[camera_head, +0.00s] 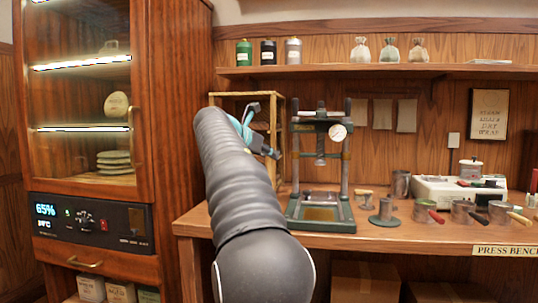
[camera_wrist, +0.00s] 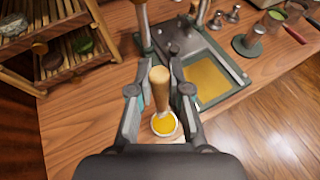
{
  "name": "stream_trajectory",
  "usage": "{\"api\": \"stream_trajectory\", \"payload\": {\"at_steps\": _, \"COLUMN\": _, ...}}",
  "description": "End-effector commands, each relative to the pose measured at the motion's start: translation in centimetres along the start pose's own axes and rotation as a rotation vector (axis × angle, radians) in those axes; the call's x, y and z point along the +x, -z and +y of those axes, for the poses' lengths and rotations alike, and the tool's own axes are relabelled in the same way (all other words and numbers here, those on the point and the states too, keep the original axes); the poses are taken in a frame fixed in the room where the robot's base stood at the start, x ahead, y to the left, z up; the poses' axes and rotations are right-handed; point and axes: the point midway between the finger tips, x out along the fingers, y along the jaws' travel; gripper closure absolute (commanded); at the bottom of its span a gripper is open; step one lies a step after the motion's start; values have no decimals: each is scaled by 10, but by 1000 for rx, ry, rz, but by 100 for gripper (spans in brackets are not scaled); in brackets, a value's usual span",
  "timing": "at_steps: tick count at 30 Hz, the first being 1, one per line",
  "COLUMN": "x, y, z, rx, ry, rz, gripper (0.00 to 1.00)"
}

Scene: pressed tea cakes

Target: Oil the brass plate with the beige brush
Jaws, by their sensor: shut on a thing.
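My gripper (camera_wrist: 159,95) is shut on the beige brush (camera_wrist: 159,80), whose wooden handle stands between its fingers in the wrist view. Below the handle is a round, pale-rimmed yellow face (camera_wrist: 163,124); I cannot tell whether it is the brush's end or a separate cup. The brass plate (camera_wrist: 207,80) lies flat in the dark green press base, right of my gripper in the wrist view. In the head view the brass plate (camera_head: 320,214) shows at the press's foot. My gripper (camera_head: 258,138) is left of the press there, and the brush is hidden.
The press (camera_head: 345,165) with its gauge rises above the plate. A wooden rack (camera_head: 270,125) stands behind my gripper. Several metal cups (camera_head: 421,210) and a white appliance (camera_head: 440,190) stand on the bench to the right. A tall cabinet (camera_head: 170,120) is at left.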

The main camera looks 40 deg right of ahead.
Motion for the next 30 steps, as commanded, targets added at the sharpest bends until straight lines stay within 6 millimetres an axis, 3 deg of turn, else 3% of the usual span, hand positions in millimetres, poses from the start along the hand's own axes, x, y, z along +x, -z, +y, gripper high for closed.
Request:
{"api": "stream_trajectory", "payload": {"at_steps": 5, "x": 5, "y": 5, "z": -2, "rx": 1, "ry": 7, "rz": 0, "gripper": 100}}
{"api": "stream_trajectory", "payload": {"at_steps": 21, "x": 23, "y": 50, "z": -2, "rx": 1, "ry": 5, "rz": -1, "gripper": 100}}
{"api": "stream_trajectory", "payload": {"at_steps": 30, "x": 25, "y": 55, "z": -2, "rx": 2, "ry": 5, "rz": -1, "gripper": 100}}
